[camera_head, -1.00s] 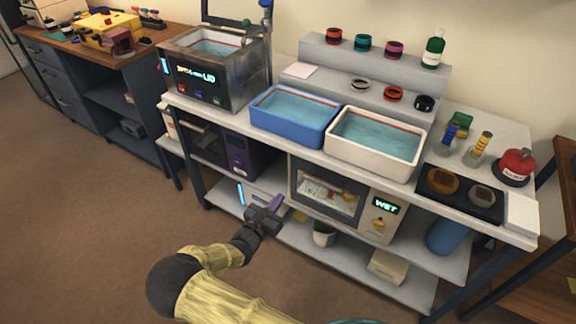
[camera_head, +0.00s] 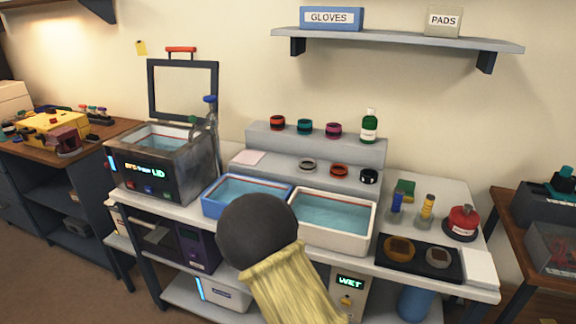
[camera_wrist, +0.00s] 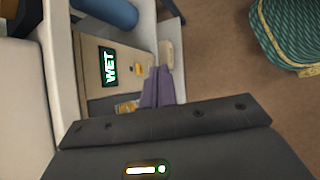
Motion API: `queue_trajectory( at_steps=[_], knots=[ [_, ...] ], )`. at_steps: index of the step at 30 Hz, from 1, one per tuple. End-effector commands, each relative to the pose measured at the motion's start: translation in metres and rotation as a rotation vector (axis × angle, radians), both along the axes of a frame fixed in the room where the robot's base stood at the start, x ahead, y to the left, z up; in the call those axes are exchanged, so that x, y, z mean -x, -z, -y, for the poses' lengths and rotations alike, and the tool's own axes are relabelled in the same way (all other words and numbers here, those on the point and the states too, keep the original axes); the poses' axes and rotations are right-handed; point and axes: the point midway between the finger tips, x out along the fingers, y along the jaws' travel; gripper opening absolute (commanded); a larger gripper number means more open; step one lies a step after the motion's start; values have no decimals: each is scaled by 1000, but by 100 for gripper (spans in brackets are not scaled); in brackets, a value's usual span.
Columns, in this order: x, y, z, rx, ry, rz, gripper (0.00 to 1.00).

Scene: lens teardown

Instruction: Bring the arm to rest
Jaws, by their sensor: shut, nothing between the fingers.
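My gripper (camera_wrist: 158,76) shows in the wrist view as two purple fingers lying together, shut and empty. Beyond them is the front of the cabinet with the lit "WET" display (camera_wrist: 108,68); I cannot tell the gap between them. In the head view my arm rises from the bottom edge, with a yellow sleeve and a dark round joint in front of the bench. The gripper is hidden there, behind or below that joint.
The bench holds a blue basin (camera_head: 228,207), a white basin (camera_head: 375,240), a lidded bath (camera_head: 150,182) and a black tray (camera_head: 420,270). A wall shelf (camera_head: 400,40) is above. A green patterned thing (camera_wrist: 290,35) lies on the brown floor.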

Motion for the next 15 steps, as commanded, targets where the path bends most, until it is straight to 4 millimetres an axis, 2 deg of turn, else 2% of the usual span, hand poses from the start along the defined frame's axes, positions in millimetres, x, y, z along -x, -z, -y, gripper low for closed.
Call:
queue_trajectory(
  at_steps=[1, 6, 15],
  knots=[
    [9, -9, 9, -70, 82, 16, 0],
    [37, -33, 23, -280, 333, 77, 0],
    [77, -84, 40, -597, 734, 253, 0]
  ],
)
